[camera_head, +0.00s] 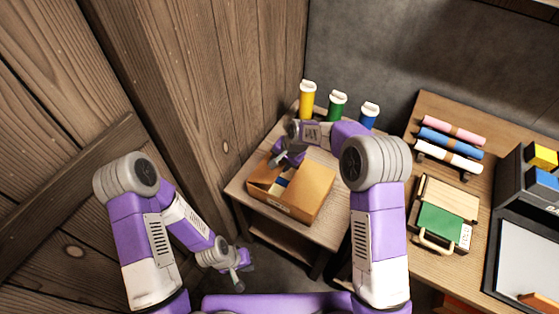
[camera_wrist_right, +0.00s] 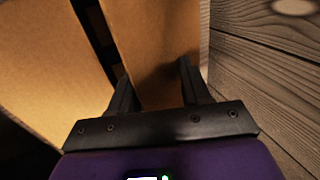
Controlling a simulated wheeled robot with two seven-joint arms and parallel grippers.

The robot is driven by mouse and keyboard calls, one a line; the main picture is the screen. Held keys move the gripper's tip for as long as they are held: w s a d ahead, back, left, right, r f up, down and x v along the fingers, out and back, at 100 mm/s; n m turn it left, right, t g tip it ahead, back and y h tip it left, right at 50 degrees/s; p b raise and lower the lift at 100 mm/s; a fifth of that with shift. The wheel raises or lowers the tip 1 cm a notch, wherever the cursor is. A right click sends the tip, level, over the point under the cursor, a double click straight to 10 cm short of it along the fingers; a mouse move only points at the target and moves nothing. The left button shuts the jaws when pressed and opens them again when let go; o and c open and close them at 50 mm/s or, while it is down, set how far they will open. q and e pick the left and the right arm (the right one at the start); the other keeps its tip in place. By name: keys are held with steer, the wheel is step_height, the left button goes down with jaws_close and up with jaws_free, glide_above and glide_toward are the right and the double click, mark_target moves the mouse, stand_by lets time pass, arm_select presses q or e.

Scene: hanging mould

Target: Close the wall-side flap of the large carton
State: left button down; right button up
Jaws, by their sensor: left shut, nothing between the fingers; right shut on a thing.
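The large brown carton (camera_head: 290,208) stands on a wooden side table, partly open. Its right part is covered by a cardboard panel, and a dark gap with something blue shows beside it. My right gripper (camera_head: 276,161) is at the carton's back left, on the side by the wooden wall. In the right wrist view it is shut on the wall-side flap (camera_wrist_right: 145,45), which passes between the fingers. A dark slit separates this flap from another cardboard panel (camera_wrist_right: 50,60). The gripper hides part of the flap in the head view. My left gripper (camera_head: 243,262) is shut and empty, low and left of the table.
The wooden wall (camera_head: 235,95) stands close on the left. Yellow (camera_head: 307,100), green (camera_head: 337,106) and blue (camera_head: 369,115) white-lidded containers stand behind the carton. A workbench (camera_head: 415,150) with rolls, a green case (camera_head: 441,225) and bins is on the right.

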steer(key=shift+s+d+r, duration=0.1)
steer(key=shift+s+d, duration=0.15)
steer(key=shift+d, duration=0.3)
steer(key=shift+s+d+r+p, duration=0.45)
steer(key=shift+s+d+r, duration=0.1)
steer(key=shift+d+r, duration=0.25)
steer(key=shift+s+d+r+p, duration=0.5)
steer(key=shift+d+r, duration=0.15)
steer(key=shift+d, duration=0.25)
steer(key=shift+s+d+r+p, duration=0.45)
steer(key=shift+s+d+r, duration=0.1)
steer(key=shift+d+r, duration=0.25)
steer(key=p+v, duration=0.2)
steer(key=v, duration=0.5)
steer(key=shift+r, duration=0.2)
steer(key=shift+s+d, duration=0.1)
steer(key=shift+d, duration=0.05)
